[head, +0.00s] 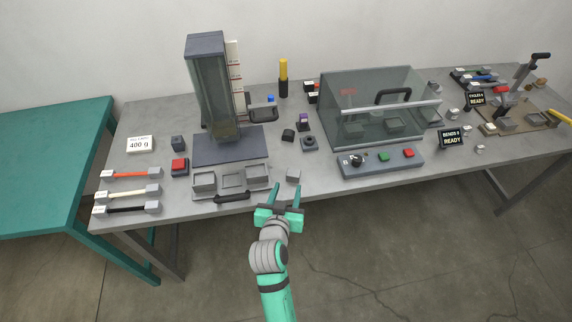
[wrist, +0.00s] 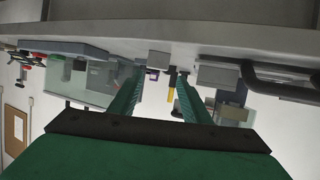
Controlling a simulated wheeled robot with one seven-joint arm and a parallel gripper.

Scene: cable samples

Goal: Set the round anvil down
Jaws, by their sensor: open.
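My gripper (head: 286,189) is open and empty at the table's front edge, its two green fingers apart. A small grey block (head: 293,175) stands on the table just beyond the fingertips. In the upside-down wrist view, a small grey block (wrist: 158,60) shows between the fingers (wrist: 160,74), with no finger visibly touching it. I cannot tell whether this block is the round anvil. A dark square piece with a round top (head: 309,143) sits farther back on the table. A smaller dark block (head: 288,135) is beside it. Their finer shape is too small to read.
A tray with grey cups and a black handle (head: 232,198) is left of my gripper, below the tall drop tower (head: 210,90). A clear-walled box (head: 350,115) with a button panel (head: 380,163) stands to the right. Bare table (head: 325,185) lies right of the small block.

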